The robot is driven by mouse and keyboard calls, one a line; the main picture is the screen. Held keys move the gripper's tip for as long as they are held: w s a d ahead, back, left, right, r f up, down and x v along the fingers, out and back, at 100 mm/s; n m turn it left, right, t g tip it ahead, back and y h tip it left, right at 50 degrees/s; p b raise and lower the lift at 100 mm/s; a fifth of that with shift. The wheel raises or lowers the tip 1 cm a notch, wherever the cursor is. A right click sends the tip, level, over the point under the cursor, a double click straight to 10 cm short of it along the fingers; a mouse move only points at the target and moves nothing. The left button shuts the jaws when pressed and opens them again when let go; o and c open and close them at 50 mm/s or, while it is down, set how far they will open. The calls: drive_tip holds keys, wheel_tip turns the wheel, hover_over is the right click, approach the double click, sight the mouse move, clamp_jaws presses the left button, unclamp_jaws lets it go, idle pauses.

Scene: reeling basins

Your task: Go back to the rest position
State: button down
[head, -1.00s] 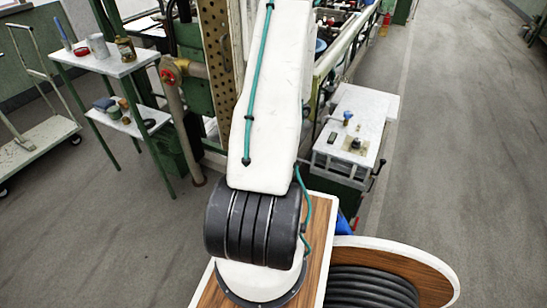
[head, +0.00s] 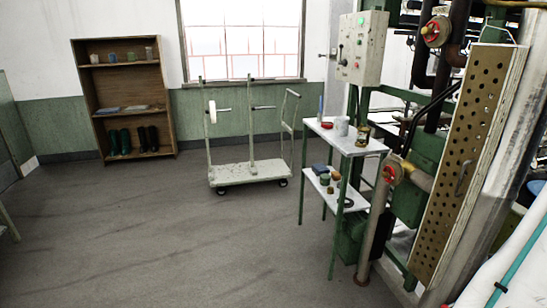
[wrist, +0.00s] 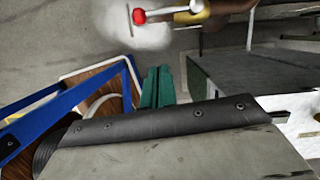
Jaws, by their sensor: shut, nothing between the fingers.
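In the wrist view two teal fingers of my gripper (wrist: 157,86) stand side by side, pressed together with nothing between them. They show beyond a dark bolted edge in the foreground. My gripper is out of frame in the head view. There, only part of my white arm (head: 520,262) with a teal cable shows at the lower right edge.
A two-level side table (head: 345,143) with small items stands right of centre, beside a pipe with a red valve (head: 391,173) and a perforated panel (head: 470,160). A trolley (head: 247,174) and a shelf (head: 123,95) stand behind. Open floor lies at left. The wrist view shows a red knob (wrist: 139,16).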

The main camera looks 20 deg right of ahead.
drive_tip(key=w+a+r+n+g+y, duration=0.1)
drive_tip(key=w+a+r+n+y, duration=0.1)
drive_tip(key=w+a+r+n, duration=0.75)
drive_tip(key=w+a+r+n+g+y, duration=0.2)
drive_tip(key=w+a+r+n, duration=0.2)
drive_tip(key=a+r+n, duration=0.95)
drive_tip(key=s+a+r+n+h, duration=0.1)
drive_tip(key=a+r+n, duration=0.3)
drive_tip(key=a, duration=0.4)
drive_tip(key=s+a+r+n+t+h, duration=0.1)
drive_tip(key=a+r+n, duration=0.3)
drive_tip(key=a, duration=0.4)
drive_tip(key=s+a+r+n+h, duration=0.1)
drive_tip(key=s+a+r+n, duration=0.1)
drive_tip(key=a+r+n, duration=0.3)
drive_tip(key=a, duration=0.4)
drive_tip(key=shift+n+t+h, duration=0.3)
drive_tip(key=shift+n+h, duration=0.1)
